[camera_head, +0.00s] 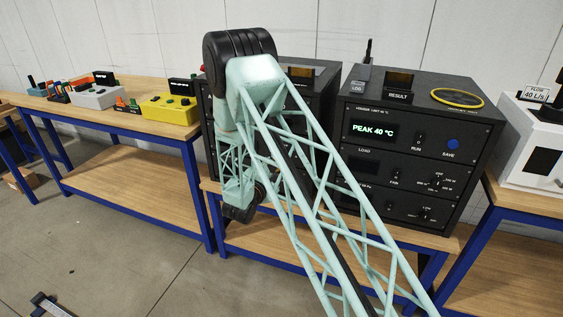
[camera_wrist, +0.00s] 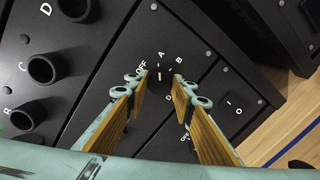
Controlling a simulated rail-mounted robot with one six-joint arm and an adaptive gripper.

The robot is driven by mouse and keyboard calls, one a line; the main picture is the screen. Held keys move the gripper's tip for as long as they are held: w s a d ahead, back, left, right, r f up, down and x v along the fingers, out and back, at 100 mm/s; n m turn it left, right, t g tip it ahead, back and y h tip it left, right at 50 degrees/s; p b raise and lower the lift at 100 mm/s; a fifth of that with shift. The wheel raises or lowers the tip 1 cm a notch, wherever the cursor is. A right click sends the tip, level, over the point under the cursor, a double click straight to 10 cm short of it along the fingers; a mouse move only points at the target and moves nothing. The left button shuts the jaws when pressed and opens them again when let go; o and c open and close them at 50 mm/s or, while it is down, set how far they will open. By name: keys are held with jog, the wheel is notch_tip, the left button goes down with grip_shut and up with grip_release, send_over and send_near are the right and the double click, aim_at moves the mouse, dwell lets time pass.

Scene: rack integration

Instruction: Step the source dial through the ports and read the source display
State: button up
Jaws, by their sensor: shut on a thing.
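In the wrist view, the source dial (camera_wrist: 160,73) is a small dark knob on a black panel, ringed by white marks; OFF, A, B and D are readable. My gripper (camera_wrist: 159,79) is shut on it, with one wooden-faced finger on each side. Several round black ports (camera_wrist: 44,69) with white letters stand left of the dial. I cannot make out a source display; only a green sliver shows at the wrist view's left edge. In the head view, my arm hides much of the left rack (camera_head: 318,112) and the gripper's tips.
A switch marked O (camera_wrist: 230,105) is right of my fingers. The right rack (camera_head: 477,110) has a display (camera_head: 373,129) reading "PEAK 40 °C", knobs and a blue SAVE button (camera_head: 453,144). A yellow ring (camera_head: 458,105) lies on top. Boxes stand on the left bench (camera_head: 128,168).

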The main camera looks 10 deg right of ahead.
dwell(0.4)
jog(key=o, duration=0.8)
jog(key=shift+o, duration=0.2)
jog(key=shift+s+a, duration=0.1)
jog(key=v, duration=1.1)
jog(key=shift+s+a, duration=0.2)
jog(key=shift+s, duration=0.1)
